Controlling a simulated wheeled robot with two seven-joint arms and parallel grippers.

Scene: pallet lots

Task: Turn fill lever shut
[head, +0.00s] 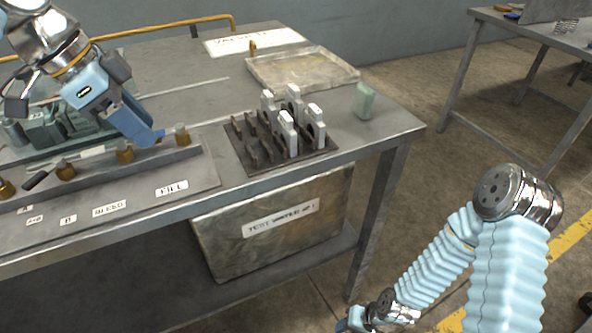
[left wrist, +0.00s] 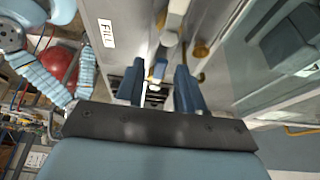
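The FILL label (head: 172,187) is on the panel at the bench's front edge and shows in the left wrist view (left wrist: 106,32). Behind it, at the right end of the row, stands a brass valve stem (head: 182,138). I cannot make out its lever clearly. My left gripper (head: 152,138) hangs just left of this stem, pointing down. In the left wrist view its two blue fingers (left wrist: 158,88) are apart, with small pale and brass parts visible in the gap; contact cannot be told. My right gripper (head: 352,320) is low at the bottom edge, mostly cut off.
More brass valves (head: 125,152) line the rail to the left, and a black lever (head: 38,180) shows there. A dark rack with upright pale pieces (head: 288,133), a shallow tray (head: 300,80) and a green block (head: 364,100) stand to the right. A labelled bin (head: 225,255) sits below.

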